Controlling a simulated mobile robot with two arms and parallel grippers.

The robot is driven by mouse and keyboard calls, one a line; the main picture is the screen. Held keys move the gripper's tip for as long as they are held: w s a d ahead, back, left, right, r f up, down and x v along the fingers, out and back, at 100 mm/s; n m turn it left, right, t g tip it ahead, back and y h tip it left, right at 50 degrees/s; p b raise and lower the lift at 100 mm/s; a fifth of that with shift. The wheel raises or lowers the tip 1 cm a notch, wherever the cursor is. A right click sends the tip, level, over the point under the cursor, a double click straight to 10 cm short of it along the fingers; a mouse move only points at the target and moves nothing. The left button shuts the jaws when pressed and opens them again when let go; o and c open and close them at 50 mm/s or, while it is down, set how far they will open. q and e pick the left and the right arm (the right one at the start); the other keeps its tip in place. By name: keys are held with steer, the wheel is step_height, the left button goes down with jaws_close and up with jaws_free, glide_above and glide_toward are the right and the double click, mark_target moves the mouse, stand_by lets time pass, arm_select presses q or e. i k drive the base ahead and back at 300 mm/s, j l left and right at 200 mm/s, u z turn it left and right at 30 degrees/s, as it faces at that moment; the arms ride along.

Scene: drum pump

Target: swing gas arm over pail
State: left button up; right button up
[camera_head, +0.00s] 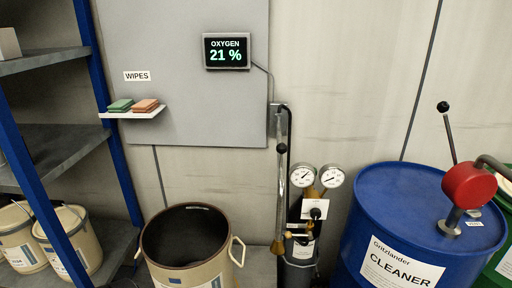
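The open beige pail (158,268) stands at the lower middle, with a dark inside and a handle on its right side. What looks like the gas arm (279,195) is a thin metal tube with a black knob (281,148). It hangs down from a wall bracket (275,106) to a brass end (278,247). In this view it is to the right of the pail and not over its opening. Neither of my grippers is in view.
A gas bottle (300,272) with two gauges (303,176) stands right of the tube. A blue drum (375,205) with a red pump (468,185) fills the right. Blue-framed shelving (108,120) is at left. A wall display (227,51) reads oxygen 21 %. Wipes lie on a small shelf (133,114).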

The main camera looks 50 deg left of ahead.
mark_target(277, 247)
steer(key=u, duration=1.3)
steer(key=k+l+z, duration=0.1)
steer(key=l+z, duration=0.2)
steer(key=l, duration=0.25)
